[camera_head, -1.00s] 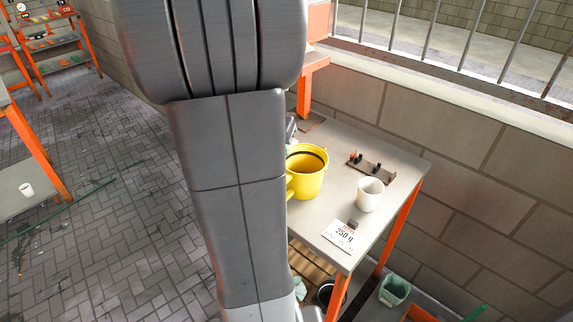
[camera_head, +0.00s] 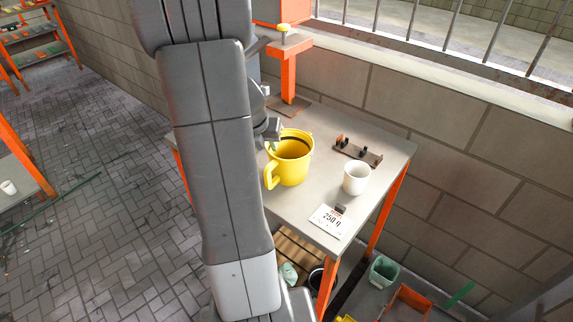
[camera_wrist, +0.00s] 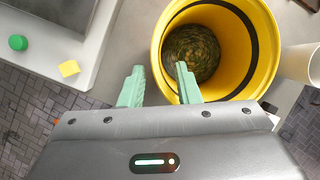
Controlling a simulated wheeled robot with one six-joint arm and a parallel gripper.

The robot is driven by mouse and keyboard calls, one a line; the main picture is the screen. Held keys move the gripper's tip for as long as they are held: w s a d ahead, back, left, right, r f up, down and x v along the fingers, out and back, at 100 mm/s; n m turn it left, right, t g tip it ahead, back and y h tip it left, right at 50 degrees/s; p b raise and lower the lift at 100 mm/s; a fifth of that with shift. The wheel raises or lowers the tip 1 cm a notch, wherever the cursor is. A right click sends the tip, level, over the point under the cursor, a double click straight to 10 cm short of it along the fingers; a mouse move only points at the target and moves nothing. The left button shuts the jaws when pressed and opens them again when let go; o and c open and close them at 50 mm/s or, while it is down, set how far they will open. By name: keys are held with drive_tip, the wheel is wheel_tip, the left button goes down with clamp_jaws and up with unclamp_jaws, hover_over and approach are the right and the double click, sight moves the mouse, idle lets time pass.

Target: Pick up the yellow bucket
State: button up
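The yellow bucket (camera_head: 294,172) stands upright on the grey table (camera_head: 290,208), its handle at its lower left. In the wrist view the bucket (camera_wrist: 262,75) is seen from above, with a dark band inside and a dark, speckled bottom. My gripper (camera_wrist: 160,68) is open, its two green fingers apart. The left finger is outside the bucket, and the right finger overlaps its rim and inside, so the near-left rim appears between them. I cannot tell whether they touch it. In the head view my gripper (camera_head: 272,131) is at the bucket's upper-left rim, partly hidden by my arm.
A white cup (camera_head: 356,178) stands right of the bucket. A small rack (camera_head: 358,151) lies behind the cup. A "250 g" card (camera_head: 328,219) lies in front. An orange post (camera_head: 289,75) rises at the table's back. A green bin (camera_head: 383,270) is below, at the right.

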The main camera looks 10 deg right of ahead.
drive_tip(key=x, duration=0.3)
drive_tip(key=shift+d+f, duration=0.1)
drive_tip(key=shift+f, duration=0.15)
drive_tip(key=shift+s, duration=0.1)
clamp_jaws()
